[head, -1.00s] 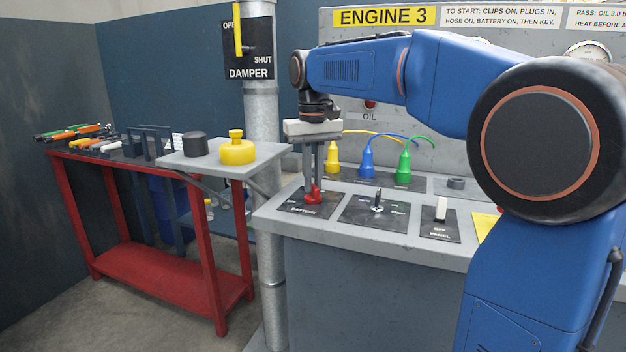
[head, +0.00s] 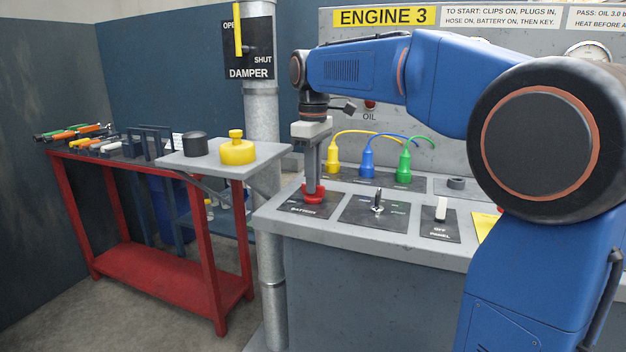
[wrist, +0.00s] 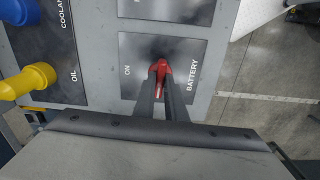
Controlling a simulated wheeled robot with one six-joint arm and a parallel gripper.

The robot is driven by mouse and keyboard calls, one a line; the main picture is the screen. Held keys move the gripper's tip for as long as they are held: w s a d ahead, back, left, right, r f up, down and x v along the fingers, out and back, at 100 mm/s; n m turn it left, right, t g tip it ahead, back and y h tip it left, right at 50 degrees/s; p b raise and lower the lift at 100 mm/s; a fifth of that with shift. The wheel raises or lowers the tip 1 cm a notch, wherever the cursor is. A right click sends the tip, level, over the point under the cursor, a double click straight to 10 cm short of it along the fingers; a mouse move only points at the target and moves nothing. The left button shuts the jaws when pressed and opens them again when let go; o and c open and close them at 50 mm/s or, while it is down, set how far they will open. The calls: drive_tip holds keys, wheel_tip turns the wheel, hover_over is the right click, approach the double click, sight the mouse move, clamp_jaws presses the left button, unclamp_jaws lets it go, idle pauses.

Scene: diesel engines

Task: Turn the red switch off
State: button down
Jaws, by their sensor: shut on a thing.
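The red switch (head: 313,198) sits on the black plate marked BATTERY (head: 309,210) at the left end of the grey console. In the wrist view the red switch (wrist: 158,69) shows between the fingertips, and the plate reads ON on its left side and BATTERY on its right. My gripper (head: 313,187) points straight down and is shut on the red switch. The fingers hide much of the switch and part of the plate in both views.
A key switch (head: 378,205) and a white PANEL switch (head: 441,209) stand to the right on the console. Yellow (head: 332,157), blue (head: 367,163) and green (head: 404,166) plugs with cables stand behind.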

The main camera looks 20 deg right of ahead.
drive_tip(key=shift+n, duration=0.5)
drive_tip(key=c, duration=1.8)
unclamp_jaws()
wheel_tip(320, 180, up, 17)
drive_tip(key=shift+r, duration=0.2)
